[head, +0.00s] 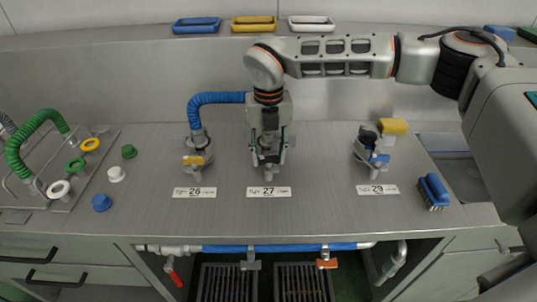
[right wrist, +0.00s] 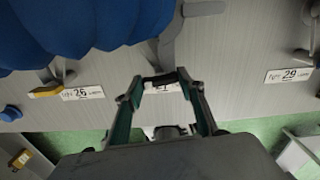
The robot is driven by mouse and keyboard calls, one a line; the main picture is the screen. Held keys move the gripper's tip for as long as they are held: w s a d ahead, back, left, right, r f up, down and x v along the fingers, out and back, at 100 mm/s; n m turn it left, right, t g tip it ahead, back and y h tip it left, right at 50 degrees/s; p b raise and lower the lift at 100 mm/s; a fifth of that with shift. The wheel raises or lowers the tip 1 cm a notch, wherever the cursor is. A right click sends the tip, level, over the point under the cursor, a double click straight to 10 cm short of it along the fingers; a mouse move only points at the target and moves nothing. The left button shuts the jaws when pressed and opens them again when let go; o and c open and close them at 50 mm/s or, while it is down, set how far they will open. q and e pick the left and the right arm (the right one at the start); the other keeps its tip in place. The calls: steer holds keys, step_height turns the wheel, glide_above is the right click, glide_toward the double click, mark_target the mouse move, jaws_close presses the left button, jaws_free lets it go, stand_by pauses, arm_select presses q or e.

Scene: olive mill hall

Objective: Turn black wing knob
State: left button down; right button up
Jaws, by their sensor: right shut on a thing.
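My right gripper (head: 268,158) points down over the valve fitting behind the label 27 (head: 269,191). In the right wrist view its two fingers (right wrist: 162,84) close from both sides on a black wing knob (right wrist: 163,76). The knob lies across between the fingertips and hides part of the label beneath it. In the head view the gripper covers most of this fitting and the knob cannot be made out. My left gripper is in neither view.
A fitting with a yellow handle (head: 194,160) and blue hose (head: 215,98) stands left, label 26. A fitting with a blue handle (head: 380,158) stands right, label 29. A blue brush (head: 434,190) lies right; loose caps lie left. The bench front between is clear.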

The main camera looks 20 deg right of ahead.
mark_target(269, 157)
steer(key=shift+m, duration=0.5)
steer(key=o, duration=1.1)
steer(key=shift+o, duration=0.2)
step_height(269, 157, up, 12)
